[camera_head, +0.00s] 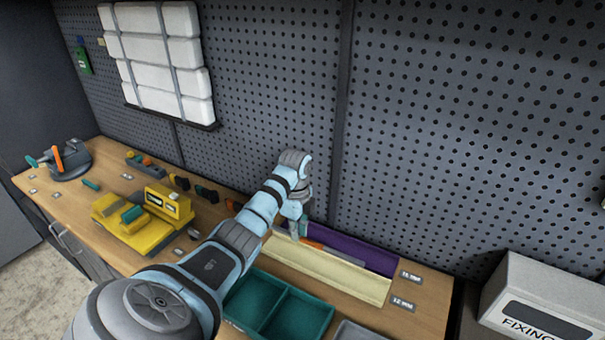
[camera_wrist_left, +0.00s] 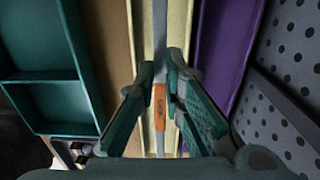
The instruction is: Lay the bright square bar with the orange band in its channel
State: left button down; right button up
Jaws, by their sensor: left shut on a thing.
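My left gripper (camera_head: 298,230) is over the back of the bench, shut on the bright square bar with the orange band. In the left wrist view its two fingers (camera_wrist_left: 161,75) stand on either side of the bar (camera_wrist_left: 160,35), with the orange band (camera_wrist_left: 159,106) between them. The bar runs lengthwise above the cream channel (camera_head: 328,277); cream (camera_wrist_left: 179,30) shows on both sides of it. The purple channel (camera_head: 350,249) lies alongside, toward the wall. I cannot tell whether the bar touches the channel floor. My right gripper is not in view.
A teal two-compartment tray (camera_head: 298,316) stands in front of the channels. A yellow fixture (camera_head: 150,215) and small parts sit to the left. A pegboard wall (camera_head: 440,120) rises close behind. A light box (camera_head: 540,300) stands at the right.

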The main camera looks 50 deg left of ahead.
pick_arm(q)
jog(key=b, duration=0.1)
send_over(298, 256)
notch_tip(298, 256, down, 5)
jog(key=shift+s+r, duration=0.1)
notch_tip(298, 256, down, 3)
jog(key=b, duration=0.4)
jog(key=shift+r, duration=0.2)
jog(key=shift+f, duration=0.15)
jog(key=c, duration=1.7)
grip_release()
